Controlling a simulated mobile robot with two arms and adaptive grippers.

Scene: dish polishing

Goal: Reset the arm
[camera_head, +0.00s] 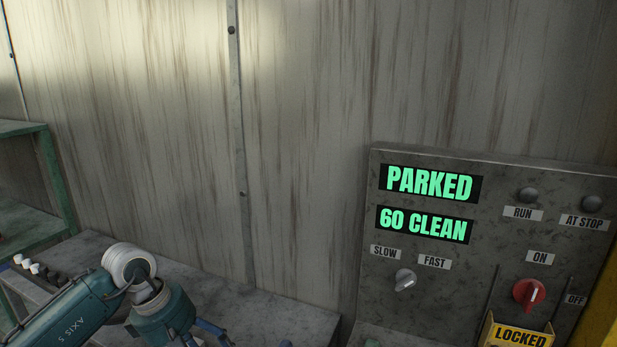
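A teal arm marked AXIS 5 comes in from the lower left corner, with a pale ringed joint and a teal wrist. The blue parts of my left gripper (208,333) show below the wrist at the bottom edge. Its fingertips are cut off, so I cannot tell whether it is open or shut. My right gripper is out of view. A grey control panel (480,265) stands at the right. Its displays read PARKED (429,183) and 60 CLEAN (424,224). A grey SLOW/FAST knob (405,280) sits below them. A red ON/OFF switch (528,293) is at the lower right.
A yellow LOCKED tag (519,336) sits below the red switch. Unlit RUN (528,195) and AT STOP (591,203) lamps are at the upper right. A grey bench (265,315) runs along the streaked wall (310,120). A green shelf frame (52,180) stands at the left.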

